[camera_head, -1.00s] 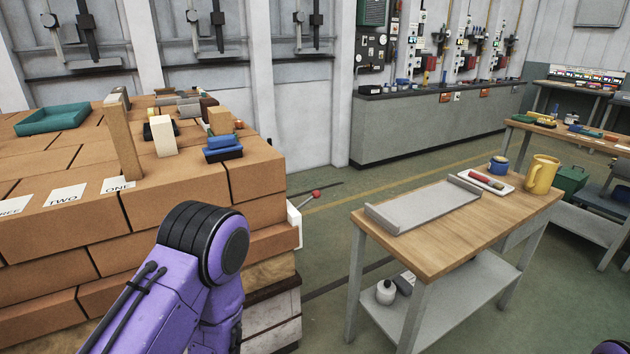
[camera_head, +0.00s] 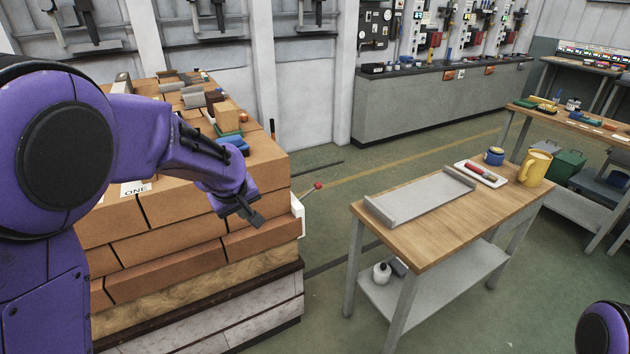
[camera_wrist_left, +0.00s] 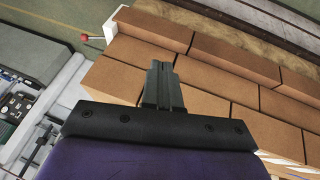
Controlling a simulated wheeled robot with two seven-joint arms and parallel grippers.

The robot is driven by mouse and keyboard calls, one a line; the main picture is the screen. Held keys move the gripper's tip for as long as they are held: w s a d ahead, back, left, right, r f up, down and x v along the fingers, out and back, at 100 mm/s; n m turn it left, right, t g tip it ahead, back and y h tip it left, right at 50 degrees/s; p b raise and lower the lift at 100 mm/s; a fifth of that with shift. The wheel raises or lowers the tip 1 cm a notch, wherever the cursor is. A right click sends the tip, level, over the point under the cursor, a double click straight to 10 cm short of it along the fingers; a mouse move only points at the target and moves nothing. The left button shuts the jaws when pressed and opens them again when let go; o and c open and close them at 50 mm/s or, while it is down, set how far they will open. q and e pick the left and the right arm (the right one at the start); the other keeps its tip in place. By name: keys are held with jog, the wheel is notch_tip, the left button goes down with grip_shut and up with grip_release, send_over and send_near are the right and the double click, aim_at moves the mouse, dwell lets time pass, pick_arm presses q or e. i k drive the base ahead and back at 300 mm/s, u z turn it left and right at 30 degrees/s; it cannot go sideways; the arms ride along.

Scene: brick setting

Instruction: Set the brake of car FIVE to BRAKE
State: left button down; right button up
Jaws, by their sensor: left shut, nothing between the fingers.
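A brake lever with a red knob (camera_head: 318,185) sticks out to the right from a white bracket (camera_head: 298,214) on the right side of the brick stack. Its red knob also shows in the left wrist view (camera_wrist_left: 83,38), at upper left. No FIVE or BRAKE marking is readable. My left gripper (camera_head: 256,218) is shut and empty, in front of the stack's right part, left of and apart from the lever. Its closed fingers (camera_wrist_left: 163,86) show against the bricks in the left wrist view. My right gripper is out of view; only part of that arm shows at lower right.
The brick stack (camera_head: 160,260) fills the left, with loose blocks and a ONE card (camera_head: 136,188) on top.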

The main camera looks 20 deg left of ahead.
aim_at(318, 185)
jog(key=z, duration=0.05)
jog(key=i, duration=1.5)
jog(key=u, duration=0.05)
